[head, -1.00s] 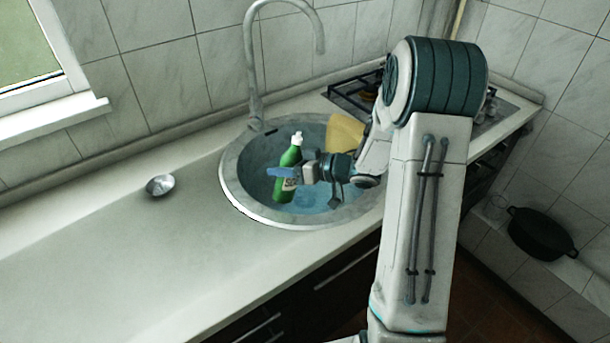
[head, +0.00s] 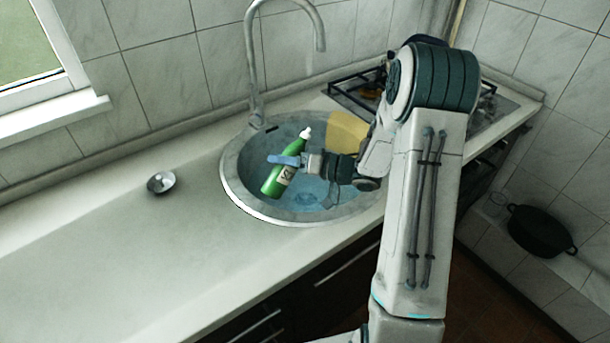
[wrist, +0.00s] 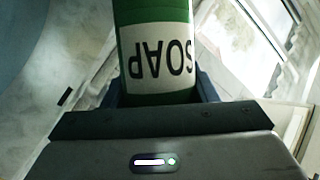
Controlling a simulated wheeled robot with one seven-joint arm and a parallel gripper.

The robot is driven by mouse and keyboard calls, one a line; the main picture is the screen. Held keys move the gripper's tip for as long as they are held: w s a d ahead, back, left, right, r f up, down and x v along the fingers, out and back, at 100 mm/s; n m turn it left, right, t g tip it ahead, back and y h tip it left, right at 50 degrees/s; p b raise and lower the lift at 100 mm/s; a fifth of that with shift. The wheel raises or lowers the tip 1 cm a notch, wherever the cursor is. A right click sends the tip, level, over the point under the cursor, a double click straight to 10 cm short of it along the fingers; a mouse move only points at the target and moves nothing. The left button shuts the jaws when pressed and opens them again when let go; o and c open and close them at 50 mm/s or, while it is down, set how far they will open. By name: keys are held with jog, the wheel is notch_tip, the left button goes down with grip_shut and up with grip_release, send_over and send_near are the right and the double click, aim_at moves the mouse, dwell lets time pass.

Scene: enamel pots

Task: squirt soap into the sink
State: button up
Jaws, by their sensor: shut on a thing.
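The green soap bottle (head: 279,178) with a white cap is in my gripper (head: 287,160), over the round sink (head: 232,185). The bottle is tilted, its cap up and to the right, its base down and to the left in the head view. My gripper is shut around the bottle's middle. In the wrist view the bottle (wrist: 155,20) shows its white label with the word SOAP upside down, between the fingers. The bottle's cap is out of the wrist view. The sink has a bluish basin; I cannot tell whether any soap lies in it.
A faucet (head: 252,75) rises behind the sink. A yellow thing (head: 345,130) stands at the sink's back right, partly behind my arm. A stove (head: 355,90) is at the right, and a black pot (head: 541,232) stands lower down.

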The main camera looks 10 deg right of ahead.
jog(key=shift+s+a+r+m+y, duration=0.2)
jog(key=shift+a+r+m+y, duration=0.1)
jog(key=shift+r+m, duration=0.2)
dwell(0.8)
jog(key=shift+s+a+f+m+t+y, duration=0.2)
jog(key=shift+a+m+t+y, duration=0.1)
jog(key=shift+m, duration=0.5)
dwell(2.2)
jog(key=shift+s+a+f+m+y+b, duration=0.1)
jog(key=shift+f+m+y+b, duration=0.1)
jog(key=shift+f+m+b, duration=0.2)
jog(key=shift+s+a+f+m+y+b, duration=0.1)
jog(key=shift+f+m+y+b, duration=0.15)
jog(key=shift+m+b, duration=0.2)
dwell(2.2)
jog(key=shift+a+r+t, duration=0.1)
jog(key=shift+t, duration=0.3)
